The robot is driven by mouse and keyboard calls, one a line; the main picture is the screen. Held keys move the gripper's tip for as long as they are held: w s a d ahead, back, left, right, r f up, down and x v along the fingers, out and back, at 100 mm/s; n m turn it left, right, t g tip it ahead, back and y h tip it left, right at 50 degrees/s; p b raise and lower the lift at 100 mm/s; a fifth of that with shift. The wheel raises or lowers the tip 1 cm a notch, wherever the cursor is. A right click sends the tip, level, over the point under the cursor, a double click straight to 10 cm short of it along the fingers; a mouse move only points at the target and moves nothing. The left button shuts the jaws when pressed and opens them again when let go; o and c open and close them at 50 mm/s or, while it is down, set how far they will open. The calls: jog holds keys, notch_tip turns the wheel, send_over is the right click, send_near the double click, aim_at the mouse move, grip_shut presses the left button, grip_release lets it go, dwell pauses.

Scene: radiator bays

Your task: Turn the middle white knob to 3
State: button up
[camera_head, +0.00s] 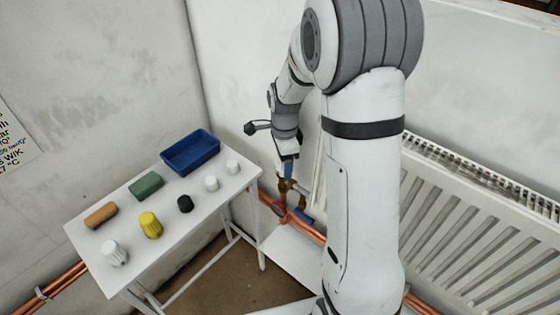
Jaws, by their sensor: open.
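Three white knob-like pieces are on a white table: a large ribbed one (114,253) at the near left, a smaller one (211,183) between the others, and another small one (233,166) at the right end. No numbers can be read on them, and I cannot tell whether one is the task's knob. My gripper (288,172) points down in front of the radiator's left end, right of the table and apart from these pieces. It is open, small in view. Just below it is brass pipework (287,187); whether they touch is unclear.
A red handle (278,208) and blue handle (305,215) sit by copper pipes. My arm hides part of the radiator (475,235).

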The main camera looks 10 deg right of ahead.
notch_tip(320, 180, up, 8)
jog(key=shift+f, duration=0.1)
dwell(0.4)
jog(key=s+r+n+t, duration=0.1)
jog(key=s+r+n, duration=0.2)
jog(key=s+n, duration=0.6)
jog(key=s+r+n+t, duration=0.1)
jog(key=s+r+n, duration=0.2)
jog(key=s+n, duration=0.5)
jog(key=s, duration=0.4)
jog(key=shift+a+n+t, duration=0.3)
jog(key=shift+a+n, duration=0.05)
jog(key=shift+n, duration=0.05)
